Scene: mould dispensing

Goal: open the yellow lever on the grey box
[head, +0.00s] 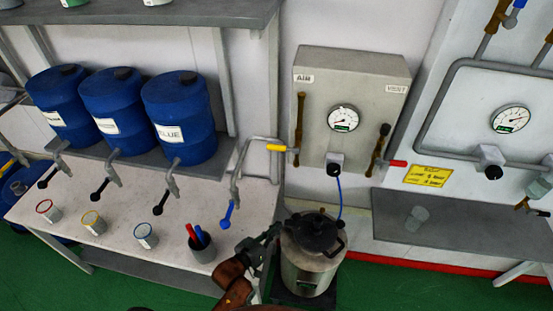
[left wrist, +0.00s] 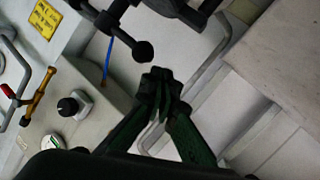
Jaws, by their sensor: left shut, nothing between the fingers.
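The grey box (head: 370,75) is mounted on the wall, with AIR and VENT labels, a gauge and a black knob. The yellow lever (head: 276,147) lies about level at the box's left side, by the bent grey pipe. My left gripper (head: 272,233) is below the yellow lever and apart from it, beside the metal pot. In the left wrist view the left gripper (left wrist: 160,82) has its fingers together with nothing between them. The grey box (left wrist: 105,85) shows there at the left, tilted; I cannot make out the yellow lever there. My right gripper is not in view.
The metal pot (head: 308,265) with a black lid stands close to my left gripper. A blue hose (head: 340,198) runs from the box to it. A cup with red and blue sticks (head: 201,250) stands on the bench at left. A red lever (head: 397,163) is right of the box.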

